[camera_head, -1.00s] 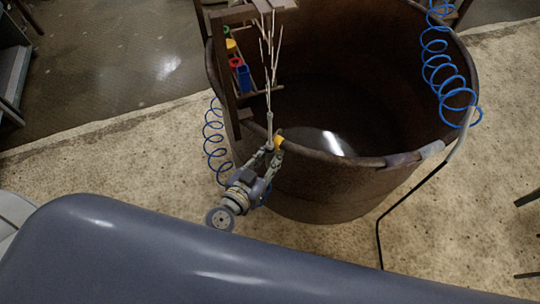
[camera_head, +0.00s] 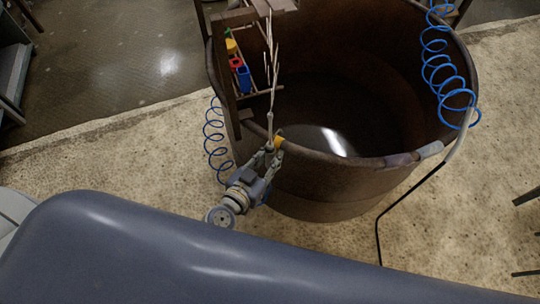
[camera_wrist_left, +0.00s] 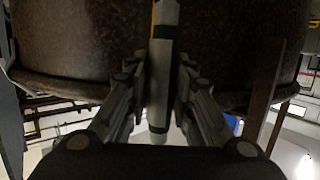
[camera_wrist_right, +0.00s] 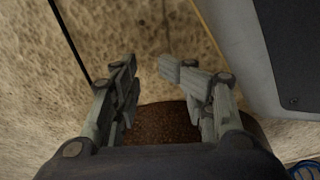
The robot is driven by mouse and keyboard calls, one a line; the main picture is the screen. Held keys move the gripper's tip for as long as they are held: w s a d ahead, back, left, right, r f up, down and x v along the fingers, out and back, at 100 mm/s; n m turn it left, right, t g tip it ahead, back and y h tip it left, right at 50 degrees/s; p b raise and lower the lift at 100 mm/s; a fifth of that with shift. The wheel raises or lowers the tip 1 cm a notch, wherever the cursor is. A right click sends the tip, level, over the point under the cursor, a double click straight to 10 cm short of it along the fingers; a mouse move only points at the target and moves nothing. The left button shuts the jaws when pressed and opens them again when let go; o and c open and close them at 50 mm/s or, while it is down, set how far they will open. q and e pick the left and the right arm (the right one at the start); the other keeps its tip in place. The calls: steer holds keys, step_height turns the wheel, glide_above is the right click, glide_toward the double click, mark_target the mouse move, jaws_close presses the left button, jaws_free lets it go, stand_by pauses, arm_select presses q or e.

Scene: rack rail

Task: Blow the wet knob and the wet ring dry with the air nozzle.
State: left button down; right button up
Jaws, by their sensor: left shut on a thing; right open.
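My left gripper (camera_head: 271,150) is shut on the air nozzle (camera_head: 270,128), a slim grey tube held upright at the near rim of a brown drum. In the left wrist view the nozzle (camera_wrist_left: 160,80) stands between both fingers. Pale thin streaks fan upward from its tip, beside the rack. On the rack sit a small yellow piece (camera_head: 231,46), likely the knob, a red ring (camera_head: 236,64) and a blue block (camera_head: 243,80). Whether any is wet is too small to tell. My right gripper (camera_wrist_right: 150,65) is open and empty, and out of the head view.
The large open drum (camera_head: 330,175) fills the middle, with a dark wooden rack (camera_head: 227,80) at its left. A blue coiled hose (camera_head: 213,135) hangs at the left and another (camera_head: 440,70) at the right rim. A thin black rod (camera_head: 405,195) leans at the right.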

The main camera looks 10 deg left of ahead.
arm_select(q)
steer(key=shift+w+r, duration=0.3)
steer(key=shift+r, duration=0.6)
arm_select(e)
steer(key=shift+s, duration=0.4)
arm_select(q)
steer(key=shift+s, duration=0.15)
steer(key=shift+s+a+b, duration=0.2)
steer(key=shift+s+b, duration=0.15)
steer(key=shift+s, duration=0.45)
arm_select(e)
steer(key=s+a+g, duration=0.1)
steer(key=s, duration=0.4)
arm_select(q)
steer(key=shift+s+a+f, duration=0.1)
steer(key=shift+s+a, duration=0.1)
steer(key=shift+s, duration=0.7)
steer(key=shift+s+a+f+b, duration=0.2)
steer(key=shift+s+b, duration=0.2)
steer(key=shift+s, duration=0.15)
steer(key=v, duration=0.1)
steer(key=b+v, duration=0.1)
steer(key=v, duration=0.1)
steer(key=shift+s+f, duration=0.3)
arm_select(e)
steer(key=w+r, duration=0.3)
steer(key=w, duration=0.3)
steer(key=shift+w+a, duration=0.2)
steer(key=shift+w, duration=0.1)
